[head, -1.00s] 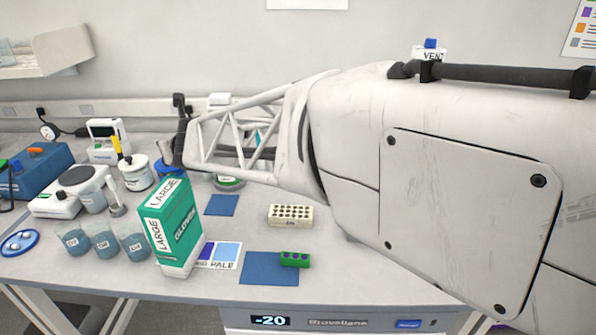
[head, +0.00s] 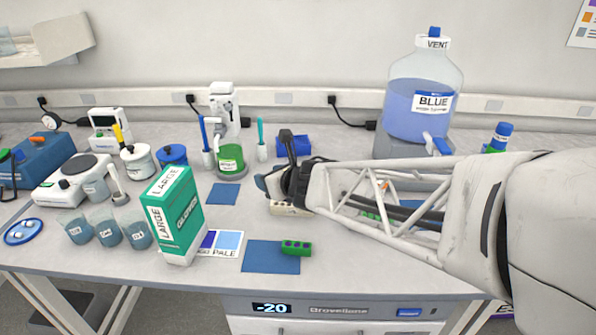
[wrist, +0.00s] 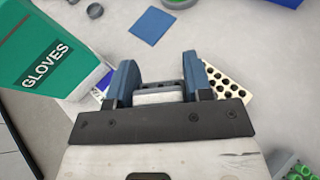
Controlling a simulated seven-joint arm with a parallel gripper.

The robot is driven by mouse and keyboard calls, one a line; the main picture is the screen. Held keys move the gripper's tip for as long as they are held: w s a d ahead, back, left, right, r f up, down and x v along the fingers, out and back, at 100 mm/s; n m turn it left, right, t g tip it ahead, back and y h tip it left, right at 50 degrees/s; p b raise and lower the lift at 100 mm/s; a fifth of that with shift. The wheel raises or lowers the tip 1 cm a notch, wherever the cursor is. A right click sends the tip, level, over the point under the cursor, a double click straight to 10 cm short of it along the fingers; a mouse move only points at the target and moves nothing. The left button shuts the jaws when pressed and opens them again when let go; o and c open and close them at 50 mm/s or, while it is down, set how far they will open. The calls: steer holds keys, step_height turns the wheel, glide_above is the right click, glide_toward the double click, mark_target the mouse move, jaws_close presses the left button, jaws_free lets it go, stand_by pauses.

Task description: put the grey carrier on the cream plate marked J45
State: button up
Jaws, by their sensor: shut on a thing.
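My gripper (wrist: 162,75) is shut on a grey block, the grey carrier (wrist: 158,93), which sits between the two blue-grey fingers in the wrist view. In the head view my gripper (head: 268,186) is over the middle of the bench, and the carrier cannot be made out there. The cream plate (head: 288,210) with rows of holes is partly hidden behind and below my gripper. It also shows in the wrist view (wrist: 235,77), just right of the right finger and partly covered by it. Its marking cannot be read now. I cannot tell the carrier's height above the bench.
A green-and-white glove box (head: 172,215) stands to the left. A green holed block (head: 296,247) lies at the edge of a blue mat (head: 262,258) in front. Another blue mat (head: 223,194) lies bare behind. A large blue bottle (head: 420,95) stands at the back right.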

steer(key=s+d+f, duration=0.5)
steer(key=s+d, duration=0.1)
steer(key=d, duration=0.2)
steer(key=shift+d, duration=0.4)
steer(key=shift+w+f, duration=0.1)
glide_above(293, 205)
steer(key=w+a, duration=0.2)
steer(key=w, duration=0.1)
steer(key=shift+w+d+f, duration=0.2)
steer(key=shift+f, duration=0.55)
steer(key=shift+f, duration=1.75)
steer(key=shift+f, duration=0.1)
steer(key=o, duration=0.9)
